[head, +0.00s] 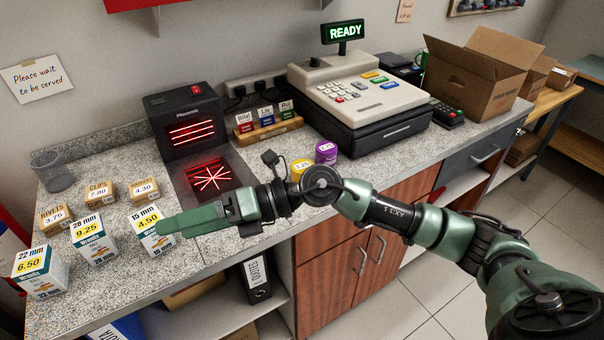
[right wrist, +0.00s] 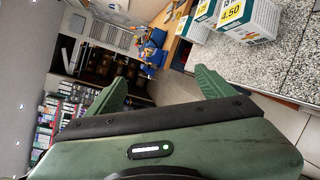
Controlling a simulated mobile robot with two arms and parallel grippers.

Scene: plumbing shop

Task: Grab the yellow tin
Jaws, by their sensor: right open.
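The yellow tin (head: 300,169) stands on the speckled counter, marked 3.25, just left of a purple tin (head: 326,153). My right arm passes in front of it and hides its lower part. My right gripper (head: 165,228) reaches left past the tin, over the front of the counter beside the 15 mm box. In the right wrist view my right gripper (right wrist: 160,90) is open, with nothing between its fingers. The yellow tin does not show in the right wrist view. My left gripper is in neither view.
White boxes (head: 91,240) and small brown boxes (head: 101,193) stand at the counter's left, near a mesh cup (head: 50,171). A scanner (head: 185,125) glows red behind my gripper. A cash register (head: 360,100) stands behind the tins. A cardboard box (head: 480,80) is at right.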

